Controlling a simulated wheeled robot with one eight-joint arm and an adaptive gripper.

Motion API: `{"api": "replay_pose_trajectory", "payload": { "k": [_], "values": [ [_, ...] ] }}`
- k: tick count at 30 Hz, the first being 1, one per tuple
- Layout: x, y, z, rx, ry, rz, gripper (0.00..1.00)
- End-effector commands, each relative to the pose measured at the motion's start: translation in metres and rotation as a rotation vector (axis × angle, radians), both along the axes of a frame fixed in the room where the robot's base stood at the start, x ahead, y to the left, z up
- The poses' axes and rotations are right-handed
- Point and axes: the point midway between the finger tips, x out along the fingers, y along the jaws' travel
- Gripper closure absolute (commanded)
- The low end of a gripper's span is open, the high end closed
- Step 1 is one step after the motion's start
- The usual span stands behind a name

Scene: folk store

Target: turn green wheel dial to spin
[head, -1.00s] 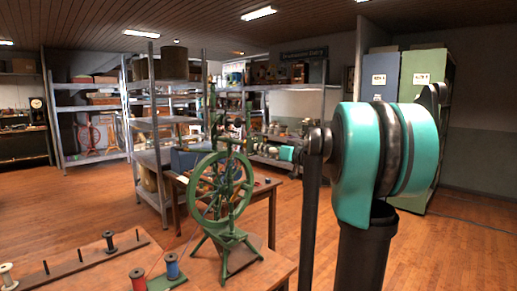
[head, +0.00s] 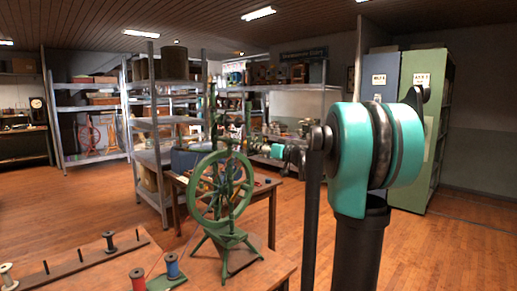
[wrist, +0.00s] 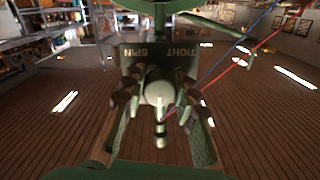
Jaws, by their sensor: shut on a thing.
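The green spinning wheel (head: 221,190) stands upright on the wooden table in the head view, with its spoked wheel facing me. In the wrist view, a pale rounded dial (wrist: 159,92) with a short stem sits below a dark panel (wrist: 158,53) lettered "SPIN" on the left and "TIGHT" on the right. My gripper (wrist: 157,101) has its dark fingers on both sides of the dial, shut on it. Which label the dial points to is unclear.
Red and blue threads (wrist: 240,60) cross the wrist view's upper right. Metal shelves (head: 160,130) stand behind. The floor at right is open.

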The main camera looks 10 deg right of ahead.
Motion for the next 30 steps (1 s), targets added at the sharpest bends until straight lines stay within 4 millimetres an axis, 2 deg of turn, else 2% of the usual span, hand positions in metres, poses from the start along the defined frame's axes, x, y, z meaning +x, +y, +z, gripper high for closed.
{"api": "replay_pose_trajectory", "payload": {
  "k": [3,14,30],
  "values": [
    [0.0000,-0.0001,0.0000,0.000,0.000,0.000,1.00],
    [-0.0002,-0.0001,0.0000,0.062,0.045,0.000,1.00],
    [-0.0003,0.0000,0.0001,0.433,0.315,-0.001,1.00]
  ]
}}
